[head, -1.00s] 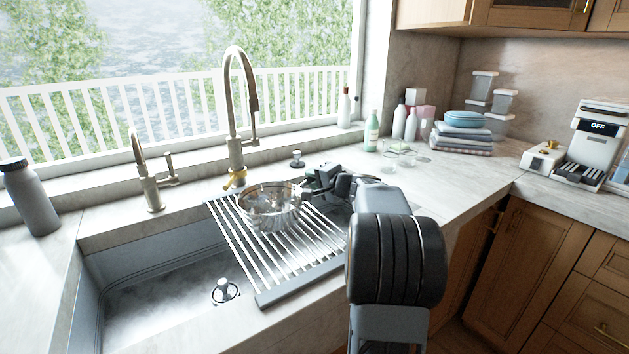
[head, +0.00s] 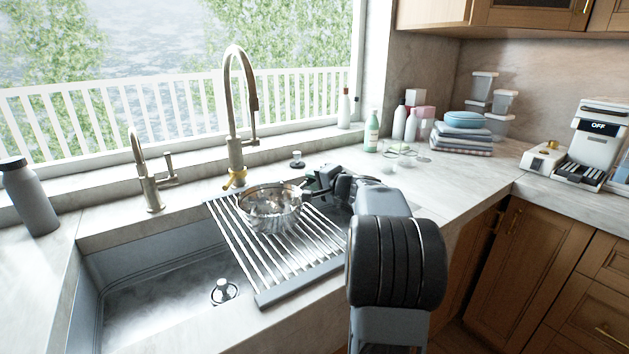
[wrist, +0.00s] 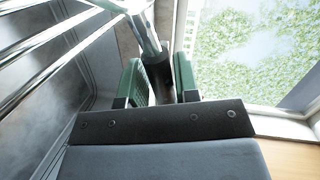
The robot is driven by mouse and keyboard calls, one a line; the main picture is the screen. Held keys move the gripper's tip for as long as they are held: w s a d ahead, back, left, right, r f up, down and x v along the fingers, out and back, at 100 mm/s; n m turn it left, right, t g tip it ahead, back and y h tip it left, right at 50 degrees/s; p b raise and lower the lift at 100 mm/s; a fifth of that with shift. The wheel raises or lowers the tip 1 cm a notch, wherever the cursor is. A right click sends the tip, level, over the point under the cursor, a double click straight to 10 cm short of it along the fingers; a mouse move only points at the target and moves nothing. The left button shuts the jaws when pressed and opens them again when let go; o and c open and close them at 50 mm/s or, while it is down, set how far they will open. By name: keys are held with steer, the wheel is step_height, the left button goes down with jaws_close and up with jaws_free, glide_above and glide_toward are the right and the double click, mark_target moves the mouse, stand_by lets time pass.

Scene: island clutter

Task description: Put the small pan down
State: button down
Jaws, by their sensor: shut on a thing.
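My gripper (head: 309,184) is at the pan's right side, with the fingers partly hidden by the arm in the head view. In the wrist view, the green finger pads of my gripper (wrist: 160,82) are closed on the pan's dark handle (wrist: 157,72). The metal part of the handle runs up toward the top edge there.
The rack spans the right part of the sink (head: 150,310), which is empty on the left. A tall faucet (head: 236,155) stands just behind the pan. Bottles (head: 371,130) and clear glasses (head: 405,156) stand on the counter behind the arm.

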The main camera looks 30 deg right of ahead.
steer(key=shift+f+b, duration=0.4)
steer(key=shift+b, duration=0.1)
stand_by(0.8)
steer(key=c, duration=0.8)
jaws_free()
steer(key=shift+f, duration=0.15)
steer(key=v, duration=1.4)
steer(key=shift+a, duration=0.1)
steer(key=shift+w, duration=0.1)
